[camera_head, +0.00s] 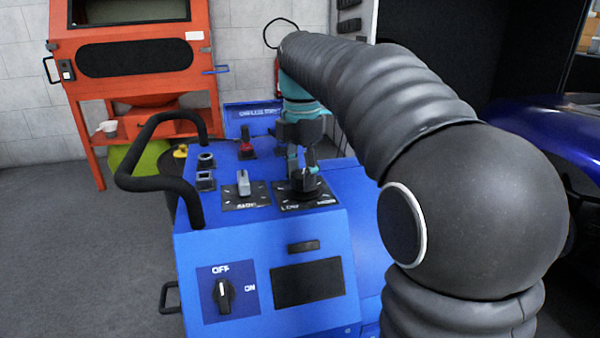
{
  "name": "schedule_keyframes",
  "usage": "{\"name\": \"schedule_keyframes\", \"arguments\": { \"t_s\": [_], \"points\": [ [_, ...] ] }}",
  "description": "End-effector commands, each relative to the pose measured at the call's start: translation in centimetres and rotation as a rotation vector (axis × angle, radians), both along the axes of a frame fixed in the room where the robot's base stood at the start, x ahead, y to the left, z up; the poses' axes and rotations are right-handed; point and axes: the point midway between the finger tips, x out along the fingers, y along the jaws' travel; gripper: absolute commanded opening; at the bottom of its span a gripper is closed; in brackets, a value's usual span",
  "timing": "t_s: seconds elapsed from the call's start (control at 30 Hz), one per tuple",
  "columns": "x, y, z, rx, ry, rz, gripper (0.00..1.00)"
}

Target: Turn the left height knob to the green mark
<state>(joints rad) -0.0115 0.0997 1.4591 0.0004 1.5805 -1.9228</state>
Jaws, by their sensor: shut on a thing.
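My gripper (303,172) points down over the right-hand dial plate (322,199) on top of the blue console. It is shut on a dark round knob (302,187), and the fingers and arm partly cover it. A second knob (243,183), grey with a raised grip, stands on a black dial plate (235,206) to the left, apart from my gripper. The plates' labels are too small to read surely. I cannot make out a green mark on either dial, nor tell which knob is the height knob.
The blue console (225,246) has a black OFF/ON switch (222,293), a dark display (308,282), a red-topped switch (246,148) and a black handle bar (140,180). An orange cabinet (130,18) stands behind left. My arm blocks the right side.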

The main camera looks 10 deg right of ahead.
Motion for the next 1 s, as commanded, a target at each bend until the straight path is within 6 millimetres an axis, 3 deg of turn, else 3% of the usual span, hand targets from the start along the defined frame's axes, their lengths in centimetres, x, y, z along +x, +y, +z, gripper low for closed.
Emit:
{"name": "schedule_keyframes", "arguments": {
  "t_s": [0.5,1.0],
  "points": [
    [-0.18,-0.05,-0.08,0.002,0.002,0.351,0.15],
    [-0.21,-0.07,-0.09,0.002,0.002,0.424,0.15]
  ]
}}
